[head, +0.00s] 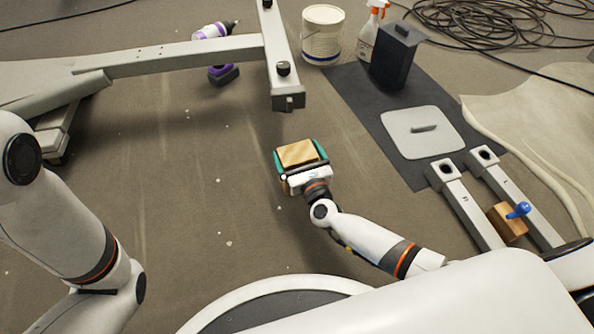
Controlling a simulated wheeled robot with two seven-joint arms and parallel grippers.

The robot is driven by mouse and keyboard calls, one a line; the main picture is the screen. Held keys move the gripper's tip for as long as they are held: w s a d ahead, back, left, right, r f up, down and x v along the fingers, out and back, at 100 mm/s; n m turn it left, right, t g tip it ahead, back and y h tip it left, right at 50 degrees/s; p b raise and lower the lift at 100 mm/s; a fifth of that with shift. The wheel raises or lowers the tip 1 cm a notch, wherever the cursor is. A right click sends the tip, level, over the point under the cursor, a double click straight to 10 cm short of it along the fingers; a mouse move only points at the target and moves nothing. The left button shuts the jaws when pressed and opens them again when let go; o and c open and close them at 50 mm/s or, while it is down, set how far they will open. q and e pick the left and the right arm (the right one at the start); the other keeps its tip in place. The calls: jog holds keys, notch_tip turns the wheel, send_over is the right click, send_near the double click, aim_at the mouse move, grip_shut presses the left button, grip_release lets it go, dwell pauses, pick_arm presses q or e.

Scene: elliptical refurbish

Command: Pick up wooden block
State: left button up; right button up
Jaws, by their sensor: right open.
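A light wooden block (297,153) is in the middle of the head view, over the brown floor. My right gripper (300,156) is around it, with one teal finger at its left side and one at its right. The jaws are open, and I cannot tell whether either finger touches the block. The gripper body hides the block's near side. A second, browner wooden block (507,222) lies at the right between two grey metal bars, with a blue knob-like piece (518,210) at it. My left arm shows at the left, but its gripper is out of view.
A grey metal frame (180,55) reaches over the floor just beyond the block. The floor left of the block is mostly clear.

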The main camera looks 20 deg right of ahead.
jog(key=shift+w, duration=0.25)
jog(key=c, duration=1.3)
jog(key=shift+r, duration=0.1)
jog(key=shift+c, duration=0.8)
